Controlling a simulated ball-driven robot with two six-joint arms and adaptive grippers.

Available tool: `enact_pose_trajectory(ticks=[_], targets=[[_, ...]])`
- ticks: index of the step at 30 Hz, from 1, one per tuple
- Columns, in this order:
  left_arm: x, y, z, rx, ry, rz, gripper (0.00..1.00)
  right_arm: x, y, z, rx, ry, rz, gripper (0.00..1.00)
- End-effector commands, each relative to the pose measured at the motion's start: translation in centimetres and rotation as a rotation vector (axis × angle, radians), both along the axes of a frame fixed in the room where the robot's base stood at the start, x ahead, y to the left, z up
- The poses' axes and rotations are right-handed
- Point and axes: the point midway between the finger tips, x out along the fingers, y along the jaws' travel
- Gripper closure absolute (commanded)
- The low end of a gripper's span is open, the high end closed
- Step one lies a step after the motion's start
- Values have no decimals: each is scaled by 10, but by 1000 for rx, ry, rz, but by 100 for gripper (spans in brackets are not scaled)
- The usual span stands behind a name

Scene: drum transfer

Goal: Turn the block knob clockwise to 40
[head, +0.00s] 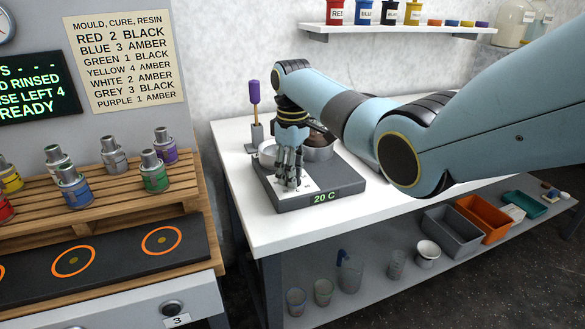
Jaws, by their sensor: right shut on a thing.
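The heating block (340,187) is a dark grey unit on the white bench, with a green display reading "20 C" (325,197) on its front. A round metal pan (319,152) sits on top of it. My right gripper (291,183) points down over the block's front left, at a white plate with markings (311,188). Its fingers are closed around the knob there, and they hide it. The knob's pointer cannot be read. My left gripper is not in view.
A purple-handled tool (255,92) stands in a holder behind the block. Paint cans stand on a wooden rack (120,195) at left. Grey (453,234) and orange (483,222) bins sit on the lower shelf. The white bench (262,233) is clear in front of the block.

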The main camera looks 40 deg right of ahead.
Motion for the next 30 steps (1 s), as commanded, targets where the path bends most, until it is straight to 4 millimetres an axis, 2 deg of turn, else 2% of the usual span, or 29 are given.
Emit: enact_pose_trajectory(ticks=[1,12,30], targets=[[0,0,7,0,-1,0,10,0,0,4,1,0,-30,99],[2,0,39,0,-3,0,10,0,0,5,1,0,-361,99],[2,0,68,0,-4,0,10,1,0,3,0,-3,-932,99]])
